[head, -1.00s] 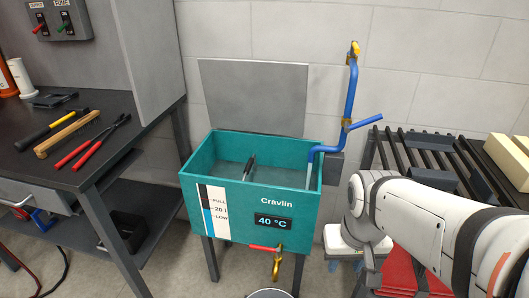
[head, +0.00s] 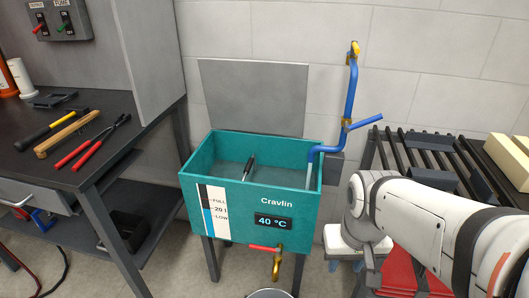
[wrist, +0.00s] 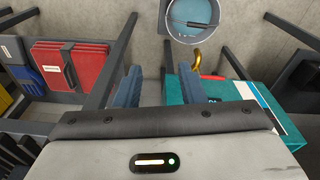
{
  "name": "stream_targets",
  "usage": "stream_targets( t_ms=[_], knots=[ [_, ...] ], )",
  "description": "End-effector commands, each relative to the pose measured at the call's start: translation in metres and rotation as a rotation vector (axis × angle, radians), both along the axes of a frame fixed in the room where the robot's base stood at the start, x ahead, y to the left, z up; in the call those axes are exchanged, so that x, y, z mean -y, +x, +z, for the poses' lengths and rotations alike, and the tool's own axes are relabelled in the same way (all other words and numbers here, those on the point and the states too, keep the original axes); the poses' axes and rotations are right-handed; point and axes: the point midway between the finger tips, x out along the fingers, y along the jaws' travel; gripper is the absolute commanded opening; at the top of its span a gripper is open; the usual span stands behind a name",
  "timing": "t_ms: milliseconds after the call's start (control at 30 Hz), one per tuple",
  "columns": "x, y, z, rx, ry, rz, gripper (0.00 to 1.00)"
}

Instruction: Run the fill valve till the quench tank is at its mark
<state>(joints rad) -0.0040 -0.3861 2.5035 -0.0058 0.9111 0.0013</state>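The teal quench tank (head: 190,172) stands on legs in the middle of the head view. Its front display reads 40 °C. The level gauge (head: 212,212) has FULL, 20 l and LOW labels; its blue column tops out near the 20 l label, too small to read exactly. A blue fill pipe (head: 351,90) with a blue lever (head: 363,122) pointing right and slightly up bends over the right side. A pale streak, seemingly water, hangs below its outlet. My gripper (head: 346,266) points down, right of the tank. In the wrist view its fingers (wrist: 157,87) are apart and empty.
A red-handled brass drain tap (head: 275,260) is on the tank front above a bucket (wrist: 196,22). A slim dark object (head: 248,167) is in the tank. The workbench (head: 130,100) with tools stands left. A slatted rack (head: 425,152) and red stack (wrist: 70,68) are right.

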Motion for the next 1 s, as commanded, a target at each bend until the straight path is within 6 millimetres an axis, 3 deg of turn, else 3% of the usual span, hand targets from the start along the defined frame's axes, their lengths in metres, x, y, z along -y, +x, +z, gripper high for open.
stream_targets(
  t_ms=[200, 367, 467, 667, 1000],
  knots=[
    [0.0, 0.0, 0.0, 0.0, 0.0, 0.0, 0.36],
    [0.001, 0.007, 0.013, -0.001, 0.001, 0.026, 0.24],
    [0.003, 0.026, 0.043, -0.003, 0.004, 0.105, 0.16],
    [0.015, 0.092, 0.127, 0.008, 0.014, 0.396, 0.0],
    [0.057, 0.21, 0.243, 0.082, 0.015, 0.944, 0.0]
  ],
)
